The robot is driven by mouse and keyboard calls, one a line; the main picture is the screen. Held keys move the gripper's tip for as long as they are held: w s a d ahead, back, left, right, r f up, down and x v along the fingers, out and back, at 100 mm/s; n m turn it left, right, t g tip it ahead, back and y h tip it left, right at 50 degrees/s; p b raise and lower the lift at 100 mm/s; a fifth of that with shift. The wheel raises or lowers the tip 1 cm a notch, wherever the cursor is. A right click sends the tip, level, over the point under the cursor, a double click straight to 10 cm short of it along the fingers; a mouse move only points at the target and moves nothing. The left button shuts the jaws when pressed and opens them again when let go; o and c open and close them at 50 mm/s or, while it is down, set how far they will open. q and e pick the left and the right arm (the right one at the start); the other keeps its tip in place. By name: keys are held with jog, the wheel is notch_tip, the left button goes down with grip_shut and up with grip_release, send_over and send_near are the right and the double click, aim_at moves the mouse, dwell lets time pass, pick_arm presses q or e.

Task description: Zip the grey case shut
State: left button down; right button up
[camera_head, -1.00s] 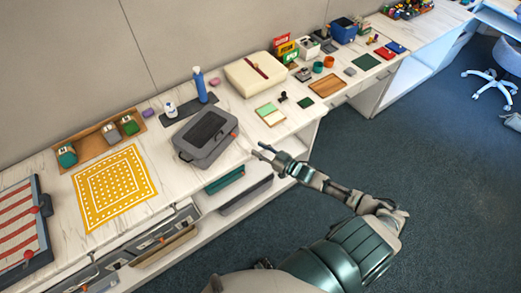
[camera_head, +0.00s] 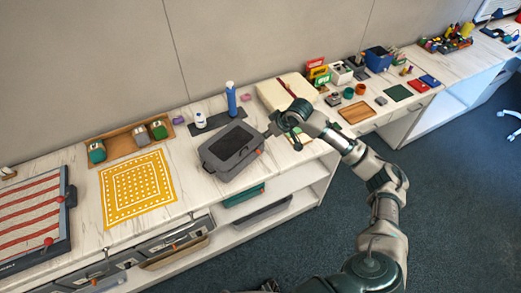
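My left gripper is not in view.
A cream box (camera_head: 272,93) is behind my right gripper. A yellow patterned cloth (camera_head: 137,190) lies left of the case.

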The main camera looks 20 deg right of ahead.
notch_tip(320, 180, up, 3)
jog(key=s+g, duration=0.1)
jog(key=s, duration=0.2)
send_near(260, 152)
jog(key=shift+n+g+h, duration=0.4)
jog(key=x, duration=0.5)
jog(key=w+a+x, duration=0.1)
jog(key=x, duration=0.2)
jog(key=shift+w, duration=0.1)
grip_shut()
